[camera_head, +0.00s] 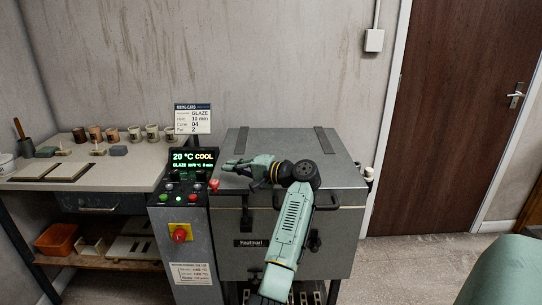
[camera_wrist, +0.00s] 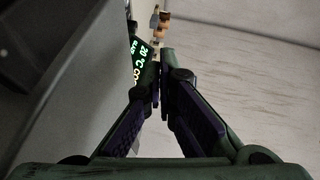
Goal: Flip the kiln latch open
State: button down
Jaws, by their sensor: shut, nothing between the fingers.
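The kiln (camera_head: 230,262) is a grey metal box with a flat lid (camera_head: 290,142). A dark upright fitting (camera_head: 247,215) on its front below the lid edge looks like the latch; its exact position is too small to tell. My gripper (camera_head: 228,167) is shut and empty, over the left front part of the lid, pointing left. It is above and slightly left of that fitting and appears apart from it. In the wrist view, my gripper (camera_wrist: 160,82) has its fingertips together with nothing between them. The latch cannot be made out there. My forearm covers part of the kiln front.
A control box (camera_head: 183,240) with a lit display (camera_head: 194,158) and red knob (camera_head: 180,234) stands left of the kiln. A firing card (camera_head: 192,119) stands behind it. A worktable (camera_head: 130,172) with cups and tiles is further left. A door (camera_head: 460,110) is at right.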

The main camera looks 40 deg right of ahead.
jog(key=s+d+b, duration=0.1)
jog(key=d, duration=0.2)
jog(key=s+d+r+b, duration=0.1)
jog(key=d, duration=0.2)
jog(key=s+d+b, duration=0.1)
jog(key=s+d, duration=0.1)
jog(key=d, duration=0.1)
jog(key=shift+d+r, duration=0.2)
dwell(0.3)
